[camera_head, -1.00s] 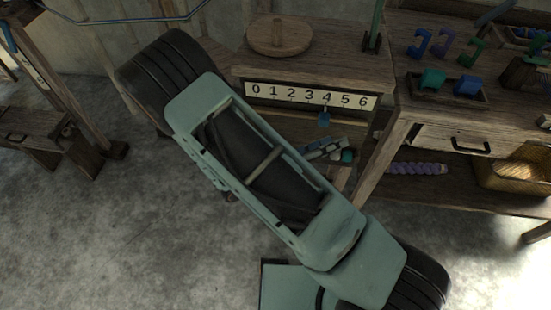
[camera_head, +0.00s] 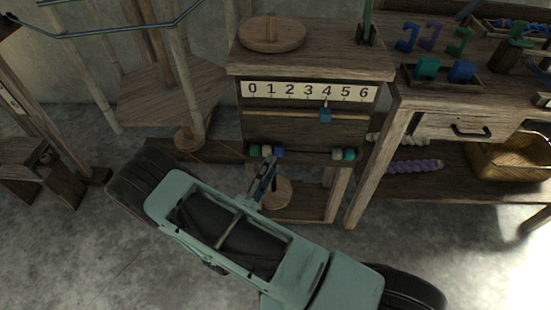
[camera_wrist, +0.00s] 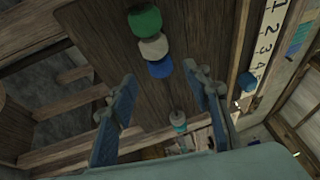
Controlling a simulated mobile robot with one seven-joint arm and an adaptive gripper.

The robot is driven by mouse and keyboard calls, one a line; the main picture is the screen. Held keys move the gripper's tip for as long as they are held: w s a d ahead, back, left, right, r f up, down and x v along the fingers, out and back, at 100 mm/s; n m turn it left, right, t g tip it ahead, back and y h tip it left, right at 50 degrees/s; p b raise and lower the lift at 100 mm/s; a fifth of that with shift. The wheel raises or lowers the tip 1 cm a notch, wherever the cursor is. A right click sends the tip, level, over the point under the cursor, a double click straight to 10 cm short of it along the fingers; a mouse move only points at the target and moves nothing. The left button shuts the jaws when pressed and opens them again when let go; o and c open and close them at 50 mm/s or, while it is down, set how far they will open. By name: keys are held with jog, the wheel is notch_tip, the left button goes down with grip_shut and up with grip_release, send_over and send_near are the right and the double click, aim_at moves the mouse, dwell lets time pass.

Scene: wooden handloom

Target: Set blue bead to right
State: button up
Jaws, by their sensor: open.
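The blue bead (camera_head: 278,152) is on a thin wire below the number board, at the right end of a left group with a white bead (camera_head: 266,150) and a green bead (camera_head: 254,151). A white bead (camera_head: 337,154) and a teal bead (camera_head: 349,155) sit at the wire's right end; bare wire lies between. My gripper (camera_head: 269,163) is open, just below the blue bead. In the wrist view, the blue bead (camera_wrist: 160,68) appears between the fingertips of my gripper (camera_wrist: 160,74); I cannot tell whether they reach around it.
A round wooden piece (camera_head: 275,193) is behind my gripper. A workbench (camera_head: 470,92) stands at right.

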aim_at(279, 151)
jog(key=shift+x, duration=2.3)
grip_shut()
